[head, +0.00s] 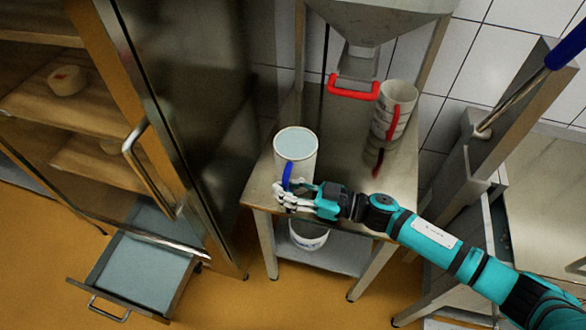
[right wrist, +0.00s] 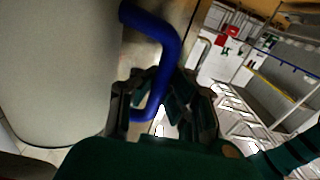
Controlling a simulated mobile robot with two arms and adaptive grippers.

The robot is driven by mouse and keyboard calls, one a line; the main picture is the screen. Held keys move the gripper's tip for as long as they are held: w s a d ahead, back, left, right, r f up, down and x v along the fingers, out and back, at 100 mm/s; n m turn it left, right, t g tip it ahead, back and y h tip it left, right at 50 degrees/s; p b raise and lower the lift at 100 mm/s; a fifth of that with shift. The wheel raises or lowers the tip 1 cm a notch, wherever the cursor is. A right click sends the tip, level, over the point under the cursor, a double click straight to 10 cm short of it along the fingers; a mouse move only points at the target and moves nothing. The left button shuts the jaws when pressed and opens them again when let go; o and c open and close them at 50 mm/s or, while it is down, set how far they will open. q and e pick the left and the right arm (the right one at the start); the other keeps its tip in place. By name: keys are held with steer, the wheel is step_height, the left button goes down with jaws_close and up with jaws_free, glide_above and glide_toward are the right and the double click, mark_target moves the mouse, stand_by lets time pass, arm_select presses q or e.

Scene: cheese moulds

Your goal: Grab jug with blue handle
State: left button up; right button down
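The jug with the blue handle (head: 296,146) is a white, upright vessel with a pale grey-blue top. It stands at the left front corner of the metal table. Its blue handle (head: 288,177) faces the front. My right gripper (head: 286,194) is at the lower part of this handle. In the right wrist view, the blue handle (right wrist: 165,45) runs down between the fingers of my right gripper (right wrist: 160,100), which look closed around it. The jug's pale wall (right wrist: 62,70) fills the left there. My left gripper is not in view.
A jug with a red handle (head: 394,108) stands further back on the metal table (head: 340,150). A steel hopper with a red handle (head: 353,88) hangs above. A white bucket (head: 309,234) is on the lower shelf. An open cabinet (head: 150,120) stands left.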

steer(key=shift+r, duration=0.15)
steer(key=shift+r, duration=0.1)
